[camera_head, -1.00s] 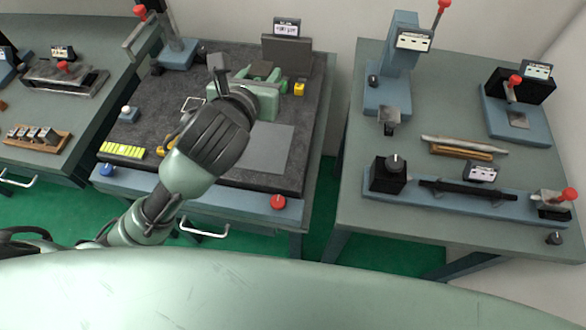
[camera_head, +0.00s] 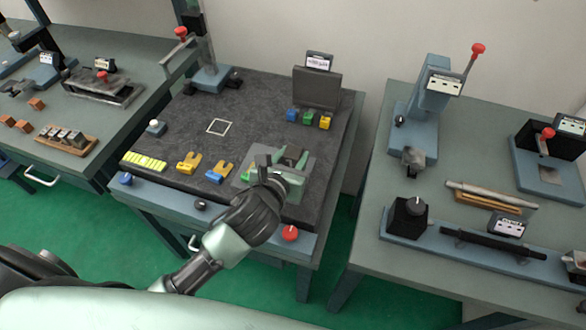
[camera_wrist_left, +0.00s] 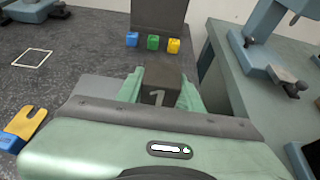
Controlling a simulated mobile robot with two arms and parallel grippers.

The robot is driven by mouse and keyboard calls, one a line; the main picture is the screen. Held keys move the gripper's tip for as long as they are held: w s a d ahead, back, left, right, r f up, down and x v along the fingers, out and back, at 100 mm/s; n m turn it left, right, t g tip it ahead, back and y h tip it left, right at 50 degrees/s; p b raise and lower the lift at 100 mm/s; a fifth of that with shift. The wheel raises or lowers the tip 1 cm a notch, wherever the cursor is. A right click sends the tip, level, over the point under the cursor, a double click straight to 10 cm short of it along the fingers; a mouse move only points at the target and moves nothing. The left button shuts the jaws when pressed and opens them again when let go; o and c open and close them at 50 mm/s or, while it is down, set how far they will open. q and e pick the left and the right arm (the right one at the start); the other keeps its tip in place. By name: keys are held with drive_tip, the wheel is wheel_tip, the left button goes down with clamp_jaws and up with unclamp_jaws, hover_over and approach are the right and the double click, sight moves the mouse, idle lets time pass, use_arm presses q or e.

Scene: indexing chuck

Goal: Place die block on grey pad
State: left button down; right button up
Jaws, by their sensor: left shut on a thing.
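My left gripper (camera_head: 291,162) is over the grey pad (camera_head: 243,177) near the front right of the dark mat. In the left wrist view, its green fingers (camera_wrist_left: 160,88) are shut on the dark die block (camera_wrist_left: 159,91), which has a pale "1" on it. The grey pad also shows in the left wrist view (camera_wrist_left: 97,87), left of and under the fingers. I cannot tell whether the block touches the pad. In the head view the gripper mostly hides the block. My right gripper is not in view.
Blue (camera_head: 292,115), green (camera_head: 308,118) and yellow (camera_head: 325,121) blocks stand before an upright grey panel (camera_head: 318,86). Yellow forked pieces (camera_head: 219,171) lie left of the pad. A red button (camera_head: 290,233) is on the front edge.

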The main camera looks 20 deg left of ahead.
use_arm(q)
drive_tip(key=shift+f, duration=2.05)
drive_tip(key=shift+f, duration=0.15)
drive_tip(key=c, duration=0.9)
unclamp_jaws()
drive_tip(key=shift+s+f+b, duration=0.1)
drive_tip(key=shift+b, duration=0.2)
drive_tip(key=v, duration=1.2)
drive_tip(key=shift+r+b, duration=0.2)
drive_tip(key=shift+b, duration=0.1)
